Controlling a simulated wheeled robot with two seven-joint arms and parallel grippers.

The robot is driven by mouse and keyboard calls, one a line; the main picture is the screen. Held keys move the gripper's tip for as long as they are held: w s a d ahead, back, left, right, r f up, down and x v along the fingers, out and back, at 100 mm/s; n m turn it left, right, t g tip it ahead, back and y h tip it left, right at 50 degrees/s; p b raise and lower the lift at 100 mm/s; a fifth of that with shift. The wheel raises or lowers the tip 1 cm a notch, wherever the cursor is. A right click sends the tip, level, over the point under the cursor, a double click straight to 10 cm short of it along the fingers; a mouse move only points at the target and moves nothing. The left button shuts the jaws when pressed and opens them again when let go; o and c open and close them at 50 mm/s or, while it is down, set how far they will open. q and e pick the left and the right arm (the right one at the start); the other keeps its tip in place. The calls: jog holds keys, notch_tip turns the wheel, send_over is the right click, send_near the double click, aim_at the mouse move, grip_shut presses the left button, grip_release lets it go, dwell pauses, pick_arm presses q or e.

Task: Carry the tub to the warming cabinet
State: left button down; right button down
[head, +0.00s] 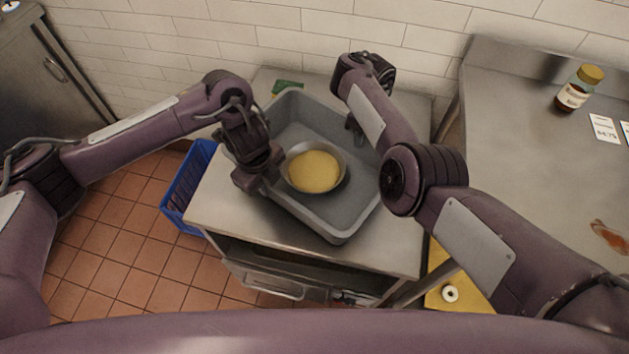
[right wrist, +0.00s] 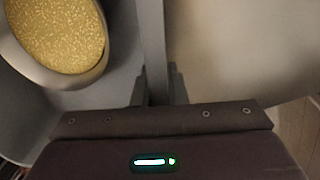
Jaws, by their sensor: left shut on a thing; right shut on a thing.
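The grey tub (head: 340,222) is on a steel table in the middle of the head view. A round metal bowl of yellow grainy stuff (head: 314,171) sits inside it. My left gripper (head: 262,178) is shut on the tub's left wall; its fingertips are mostly hidden. My right gripper (head: 355,128) is shut on the tub's opposite wall, partly hidden by my right arm. In the right wrist view the right fingers (right wrist: 158,88) straddle the tub wall (right wrist: 152,35), with the bowl (right wrist: 62,38) at upper left. A steel cabinet (head: 40,85) with a handle, possibly the warming cabinet, stands at far left.
The steel table (head: 385,245) has a lower shelf with trays. A blue crate (head: 185,190) stands on the tiled floor at its left. A green item (head: 287,86) lies behind the tub. The right counter (head: 520,150) holds a brown bottle (head: 575,92) and cards. Open floor (head: 115,240) lies left.

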pick_arm(q)
jog(key=shift+w+d+f+b, duration=0.3)
jog(key=shift+d+f+b, duration=0.05)
jog(key=shift+d+b, duration=0.15)
pick_arm(e)
jog(key=shift+s+a+f, duration=0.25)
jog(key=shift+a+f, duration=0.3)
jog(key=shift+f, duration=0.25)
pick_arm(q)
jog(key=c, duration=1.5)
grip_release()
jog(key=shift+s+r, duration=0.1)
jog(key=shift+c, duration=0.2)
pick_arm(e)
jog(key=c, duration=1.5)
grip_release()
jog(key=shift+r, duration=0.15)
jog(key=shift+c, duration=0.2)
pick_arm(q)
jog(key=shift+o, duration=0.4)
jog(key=shift+s+a, duration=0.1)
jog(key=shift+a, duration=0.1)
pick_arm(e)
jog(key=shift+o, duration=0.4)
jog(key=shift+d+r, duration=0.1)
jog(key=shift+d, duration=0.05)
jog(key=shift+w, duration=0.1)
